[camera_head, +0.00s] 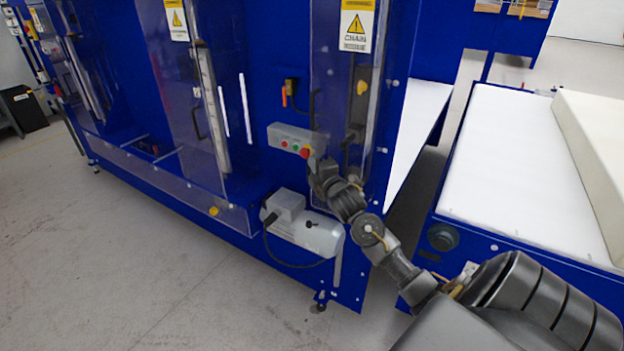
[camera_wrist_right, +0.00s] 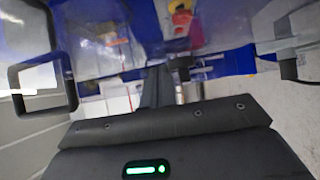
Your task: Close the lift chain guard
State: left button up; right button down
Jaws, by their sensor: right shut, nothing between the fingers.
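A clear chain guard (camera_head: 335,75) with a yellow and white warning label (camera_head: 357,28) stands upright on the right column of the blue machine. Whether this guard sits flush or ajar I cannot tell. In the right wrist view the shut fingers (camera_wrist_right: 160,90) point at blurred clear panels. A black loop-shaped handle (camera_wrist_right: 68,85) is at the left there, apart from the fingers. My left gripper is out of view.
A grey control box (camera_head: 285,136) with coloured buttons is close to my right gripper. A grey motor (camera_head: 315,232) sits below. Another labelled clear guard (camera_head: 178,65) is further left. A white-topped conveyor (camera_head: 510,150) with a foam block (camera_head: 595,130) stands right. Floor at left front is clear.

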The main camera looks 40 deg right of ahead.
jog(key=shift+s+d, duration=0.1)
jog(key=s+a+b, duration=0.2)
jog(key=s+a, duration=0.6)
jog(key=s, duration=0.2)
jog(key=shift+a, duration=0.35)
